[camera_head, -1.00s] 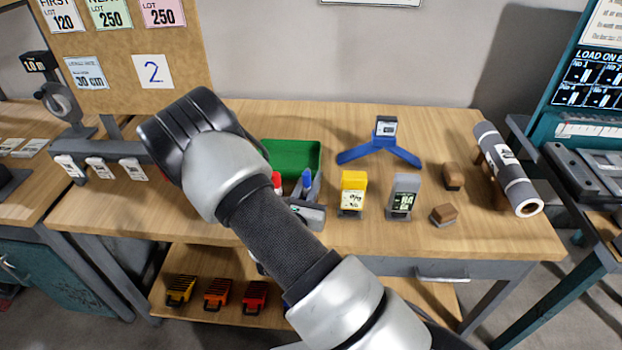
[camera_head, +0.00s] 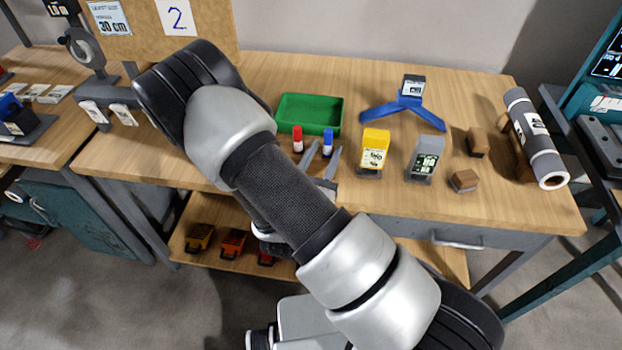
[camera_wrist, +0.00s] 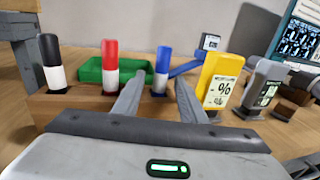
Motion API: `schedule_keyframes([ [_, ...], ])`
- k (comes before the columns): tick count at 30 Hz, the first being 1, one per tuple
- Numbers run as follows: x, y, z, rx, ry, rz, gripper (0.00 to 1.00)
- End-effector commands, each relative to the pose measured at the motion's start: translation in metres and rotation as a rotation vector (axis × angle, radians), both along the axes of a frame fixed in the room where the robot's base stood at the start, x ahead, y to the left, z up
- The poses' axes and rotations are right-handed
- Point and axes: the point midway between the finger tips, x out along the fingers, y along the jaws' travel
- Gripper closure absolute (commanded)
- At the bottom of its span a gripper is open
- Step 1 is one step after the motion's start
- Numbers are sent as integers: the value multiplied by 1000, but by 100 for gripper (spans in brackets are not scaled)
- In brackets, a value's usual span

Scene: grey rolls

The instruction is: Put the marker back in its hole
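A blue-capped marker (camera_wrist: 161,70) with a white barrel stands upright in a brown wooden block (camera_wrist: 78,104). A red-capped marker (camera_wrist: 110,66) and a black-capped marker (camera_wrist: 50,62) stand upright to its left. In the head view the red marker (camera_head: 297,139) and blue marker (camera_head: 328,142) show; my arm hides the black one. My gripper (camera_head: 322,160) is open and empty at the bench front. In the wrist view its two fingers (camera_wrist: 158,92) are apart, with the blue marker showing beyond and between them. The marker's base is visible in the block.
A green tray (camera_head: 310,112) sits behind the markers. A yellow device (camera_head: 373,150) and a grey device (camera_head: 425,158) stand close on the right. A blue three-armed stand (camera_head: 405,110), wooden blocks (camera_head: 465,181) and a grey roll (camera_head: 536,140) lie farther right.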

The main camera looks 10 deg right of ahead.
Motion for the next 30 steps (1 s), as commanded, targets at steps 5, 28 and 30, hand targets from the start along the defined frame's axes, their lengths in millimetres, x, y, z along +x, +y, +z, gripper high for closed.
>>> schedule_keyframes([
  [5,-40,24,0,0,2,5,62],
  [28,-95,54,0,0,0,0,62],
  [30,-95,54,0,0,0,0,62],
])
